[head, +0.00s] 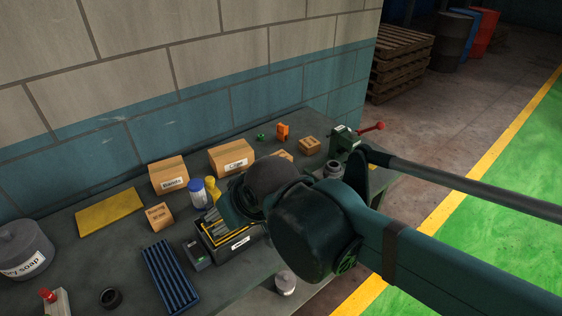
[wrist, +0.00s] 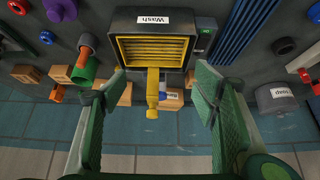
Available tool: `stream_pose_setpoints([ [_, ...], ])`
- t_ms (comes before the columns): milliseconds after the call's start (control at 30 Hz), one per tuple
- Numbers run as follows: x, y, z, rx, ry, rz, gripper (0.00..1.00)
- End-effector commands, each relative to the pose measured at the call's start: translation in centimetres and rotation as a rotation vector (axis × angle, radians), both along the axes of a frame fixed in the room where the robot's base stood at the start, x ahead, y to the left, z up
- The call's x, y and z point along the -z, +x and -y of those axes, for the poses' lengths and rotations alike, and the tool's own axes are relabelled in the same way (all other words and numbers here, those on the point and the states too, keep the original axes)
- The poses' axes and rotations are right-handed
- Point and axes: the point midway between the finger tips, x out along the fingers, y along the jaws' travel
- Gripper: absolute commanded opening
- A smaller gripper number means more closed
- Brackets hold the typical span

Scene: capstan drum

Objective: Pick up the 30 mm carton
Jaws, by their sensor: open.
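A small tan carton (head: 159,216) with printed lettering stands on the bench left of the blue-and-white bottle in the head view. Its print seems to read "Bearing 30 mm", but it is too small to be sure. In the wrist view a small carton (wrist: 189,78), probably the same one, shows partly beside the right finger. My gripper (wrist: 156,88) is open and empty, its two green fingers wide apart above the bench. In the head view my arm hides most of the gripper.
The labelled bin (head: 232,240) stands below my wrist. Larger cartons (head: 168,175) (head: 232,157) stand near the wall. The blue-and-white bottle (head: 198,191) is close right of the small carton. A yellow pad (head: 109,212) and a blue ribbed tray (head: 170,276) lie left and in front.

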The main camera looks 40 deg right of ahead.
Motion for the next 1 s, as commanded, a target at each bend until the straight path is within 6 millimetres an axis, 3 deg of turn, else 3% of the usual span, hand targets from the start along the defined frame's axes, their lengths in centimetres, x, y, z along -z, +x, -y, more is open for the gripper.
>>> stream_pose_setpoints([
  [467, -0.6, 1.0, 0.6, -0.033, -0.04, -0.014, 0.6],
  [1000, -2.7, 6.5, 4.9, -0.248, -0.272, -0.119, 0.6],
])
